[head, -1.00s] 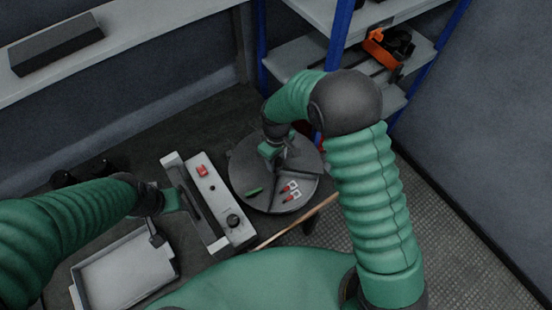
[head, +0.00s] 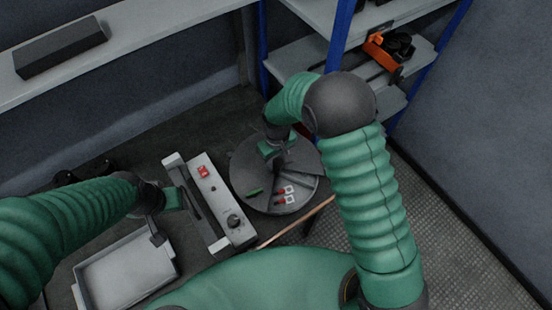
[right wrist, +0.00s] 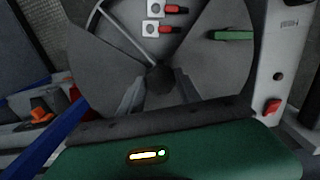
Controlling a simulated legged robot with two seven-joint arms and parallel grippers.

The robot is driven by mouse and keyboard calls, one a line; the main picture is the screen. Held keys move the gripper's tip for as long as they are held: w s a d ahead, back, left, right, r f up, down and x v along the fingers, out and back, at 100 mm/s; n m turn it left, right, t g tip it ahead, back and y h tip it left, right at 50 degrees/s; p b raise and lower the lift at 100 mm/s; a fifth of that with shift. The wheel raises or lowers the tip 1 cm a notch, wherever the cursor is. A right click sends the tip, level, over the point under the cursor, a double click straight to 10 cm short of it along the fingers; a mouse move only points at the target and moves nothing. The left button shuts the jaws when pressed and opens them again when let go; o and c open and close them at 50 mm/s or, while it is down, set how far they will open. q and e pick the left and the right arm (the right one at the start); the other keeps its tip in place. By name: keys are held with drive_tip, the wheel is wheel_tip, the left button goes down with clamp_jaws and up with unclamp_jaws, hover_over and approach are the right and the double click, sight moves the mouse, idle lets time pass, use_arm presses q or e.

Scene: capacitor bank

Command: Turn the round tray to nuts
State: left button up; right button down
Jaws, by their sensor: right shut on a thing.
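The round grey tray (head: 243,170) stands on the dark bench, divided into wedge-shaped compartments. It fills much of the right wrist view (right wrist: 215,70). One compartment holds two red-and-white parts (head: 286,190), also in the right wrist view (right wrist: 155,30). A green piece (head: 254,192) lies in another compartment. My right gripper (right wrist: 160,88) is over the tray's middle, shut on its dark centre knob (right wrist: 160,76). In the head view my right gripper (head: 277,160) hides the knob. My left gripper (head: 182,198) is beside a light grey box; its fingertips are not clear. I make out no nuts.
The light grey box (head: 222,205) with a red switch and black knob stands left of the tray. A shallow light tray (head: 125,270) is at lower left. A thin wooden stick (head: 295,222) lies in front of the tray. Blue-posted shelves (head: 335,40) stand behind.

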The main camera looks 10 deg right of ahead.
drive_tip(key=shift+s+f+m+p, duration=0.1)
drive_tip(key=shift+s+m+p, duration=0.15)
drive_tip(key=shift+m, duration=0.6)
drive_tip(key=shift+s+f+m+p, duration=0.1)
drive_tip(key=shift+m+p, duration=0.2)
drive_tip(key=shift+m, duration=0.55)
drive_tip(key=shift+a+m+p, duration=0.1)
drive_tip(key=shift+m+p, duration=0.65)
drive_tip(key=shift+m, duration=1.45)
drive_tip(key=shift+m+p, duration=0.7)
drive_tip(key=shift+m, duration=1.2)
drive_tip(key=shift+a+m+p, duration=0.1)
drive_tip(key=shift+m+p, duration=0.4)
drive_tip(key=shift+m, duration=1.3)
drive_tip(key=c, duration=1)
unclamp_jaws()
drive_tip(key=shift+o, duration=0.8)
drive_tip(key=shift+w+a+r, duration=0.15)
drive_tip(key=shift+w, duration=0.05)
